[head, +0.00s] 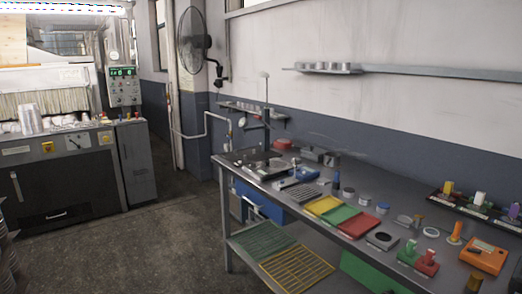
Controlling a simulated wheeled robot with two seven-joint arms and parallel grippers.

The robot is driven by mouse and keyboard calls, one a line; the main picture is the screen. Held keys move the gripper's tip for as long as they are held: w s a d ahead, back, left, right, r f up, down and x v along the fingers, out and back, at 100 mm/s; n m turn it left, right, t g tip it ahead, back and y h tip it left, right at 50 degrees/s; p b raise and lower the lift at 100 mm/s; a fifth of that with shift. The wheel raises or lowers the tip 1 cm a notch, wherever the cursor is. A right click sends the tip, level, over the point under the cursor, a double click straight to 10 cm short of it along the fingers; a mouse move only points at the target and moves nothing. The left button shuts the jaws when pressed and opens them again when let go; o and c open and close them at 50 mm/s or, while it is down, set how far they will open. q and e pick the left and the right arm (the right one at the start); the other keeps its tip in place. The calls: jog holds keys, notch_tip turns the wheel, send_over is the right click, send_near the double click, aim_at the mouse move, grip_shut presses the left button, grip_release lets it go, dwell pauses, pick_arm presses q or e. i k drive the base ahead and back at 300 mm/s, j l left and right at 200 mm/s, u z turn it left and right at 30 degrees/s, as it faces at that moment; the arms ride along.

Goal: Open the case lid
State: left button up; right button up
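Neither of my grippers is in view. No thing stands out clearly as the case, and I cannot tell which one it is or how its lid stands. A long metal workbench (408,283) runs from the middle to the lower right. On it are a yellow tray (323,205), a green tray (340,214) and a red tray (359,226) in a row. An orange box (484,256) sits near the right end. A blue box (262,207) is under the bench's far end.
A machine with a control panel (124,87) stands at the left. A black rack (436,196) with coloured items lies along the bench's back right. Small metal and coloured parts crowd the bench. A fan (190,40) and a wall shelf (430,71) are above. The floor (150,250) between is clear.

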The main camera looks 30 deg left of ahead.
aim_at(316, 152)
jog(key=u, duration=0.6)
jog(key=i+j, duration=0.85)
jog(key=j, duration=0.2)
jog(key=z, duration=1.65)
